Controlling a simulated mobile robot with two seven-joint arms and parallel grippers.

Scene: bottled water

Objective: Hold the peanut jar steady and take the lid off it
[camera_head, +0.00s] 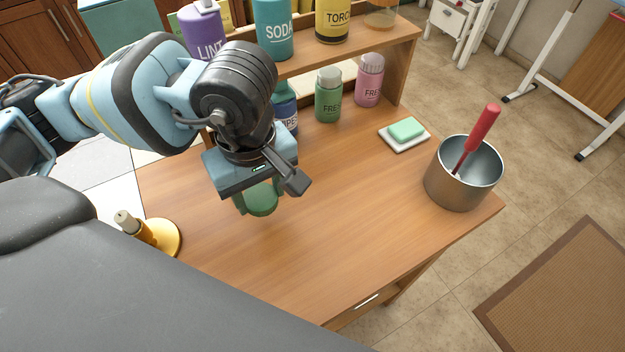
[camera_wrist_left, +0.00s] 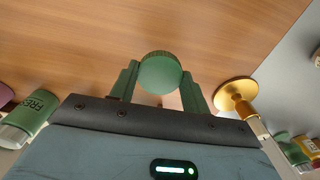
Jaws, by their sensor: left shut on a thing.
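My left gripper (camera_head: 258,204) is above the wooden table, left of its middle, pointing down. It is shut on a round green lid (camera_head: 263,199), whose lower edge shows below the gripper. In the left wrist view the lid (camera_wrist_left: 160,73) has a ribbed rim and sits between the two green fingers of the left gripper (camera_wrist_left: 158,80). No jar body is visible in either view; I cannot tell whether one is hidden by the gripper. My right gripper is not in view.
A gold stand (camera_head: 165,238) is at the table's left edge. A metal pot (camera_head: 446,186) with a red-handled tool (camera_head: 484,128) stands at the right. A sponge (camera_head: 407,128), a green bottle (camera_head: 328,97) and a pink bottle (camera_head: 369,82) are at the back. The table's front middle is clear.

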